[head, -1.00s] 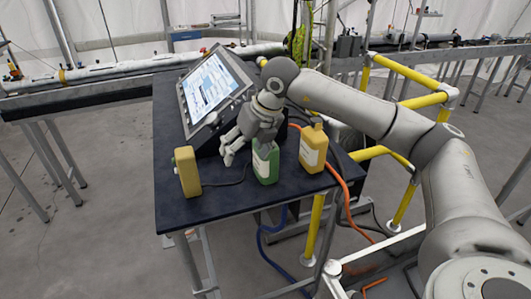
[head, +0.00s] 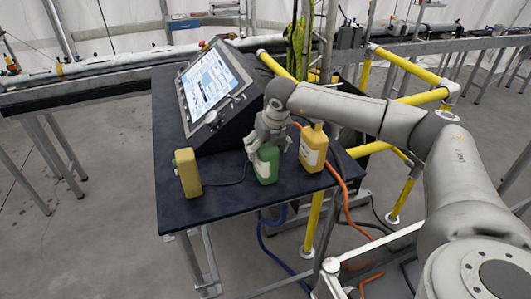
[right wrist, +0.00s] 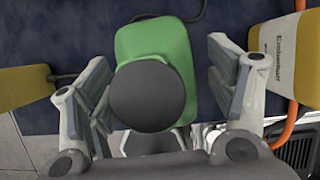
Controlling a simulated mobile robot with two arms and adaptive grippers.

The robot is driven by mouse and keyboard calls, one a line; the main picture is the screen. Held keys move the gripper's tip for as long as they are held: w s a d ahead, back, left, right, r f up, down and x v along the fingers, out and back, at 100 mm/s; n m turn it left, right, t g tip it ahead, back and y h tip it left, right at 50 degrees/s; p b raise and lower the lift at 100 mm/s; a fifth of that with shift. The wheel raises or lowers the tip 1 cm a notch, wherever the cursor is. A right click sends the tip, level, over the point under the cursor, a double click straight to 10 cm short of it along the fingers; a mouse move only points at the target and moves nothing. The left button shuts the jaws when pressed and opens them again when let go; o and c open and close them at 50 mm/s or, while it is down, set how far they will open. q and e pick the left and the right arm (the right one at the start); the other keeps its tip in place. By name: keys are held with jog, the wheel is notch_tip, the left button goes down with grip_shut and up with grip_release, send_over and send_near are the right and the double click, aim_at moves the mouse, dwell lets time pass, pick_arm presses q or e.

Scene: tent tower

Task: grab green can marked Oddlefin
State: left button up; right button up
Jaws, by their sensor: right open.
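The green can (head: 265,166) stands upright on the dark table, between two yellow containers. No marking on it can be read from here. My right gripper (head: 266,142) is over its top in the head view, pointing down. In the right wrist view, the green can (right wrist: 153,50) and its dark round cap (right wrist: 147,96) lie between the two open fingers of the right gripper (right wrist: 158,95). A gap shows on each side, so the fingers are not closed on it. My left gripper is not in view.
A yellow container (head: 187,173) stands left of the green can. Another yellow container (head: 313,148) stands close on the right, near my right finger. A screen console (head: 214,92) is behind. The dark table's (head: 200,207) front left is clear.

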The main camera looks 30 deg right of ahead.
jog(key=shift+x, duration=0.75)
jog(key=c, duration=1.5)
jog(key=shift+c, duration=0.2)
